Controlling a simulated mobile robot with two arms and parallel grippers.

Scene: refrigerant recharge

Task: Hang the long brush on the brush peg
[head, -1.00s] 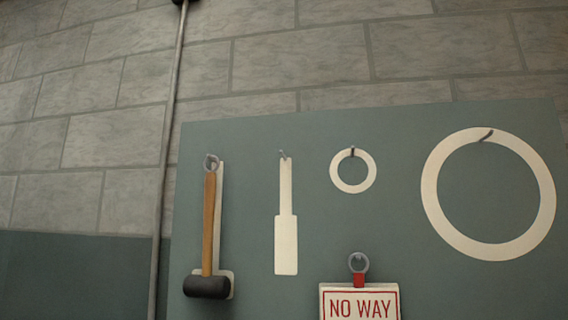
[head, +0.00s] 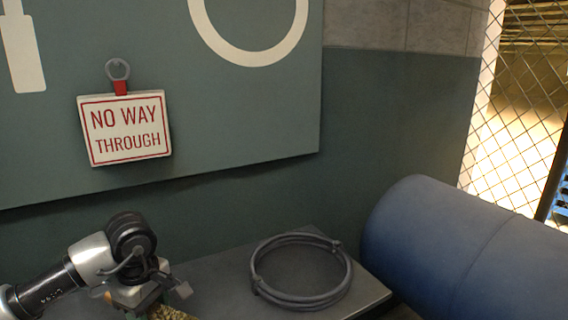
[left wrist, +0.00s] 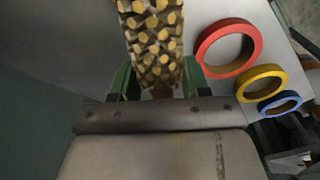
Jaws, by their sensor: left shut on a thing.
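My left gripper (head: 150,290) is low in the head view, below the pegboard and beside the bench. It is shut on the long brush (head: 172,313), whose yellowish bristles just show at the bottom edge. The brush (left wrist: 152,40) also shows in the left wrist view, reaching up from between the fingers (left wrist: 157,88); the rest of it is hidden. The pegboard (head: 240,125) shows part of a pale brush-shaped outline (head: 22,50) at the upper left. The brush peg is outside the current views. My right gripper is not in view.
A "NO WAY THROUGH" sign (head: 126,130) hangs on the board. A coiled grey hose (head: 340,280) lies on the bench (head: 225,285). Red (left wrist: 200,50), yellow (left wrist: 242,85) and blue (left wrist: 262,107) rings lie on a pale surface.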

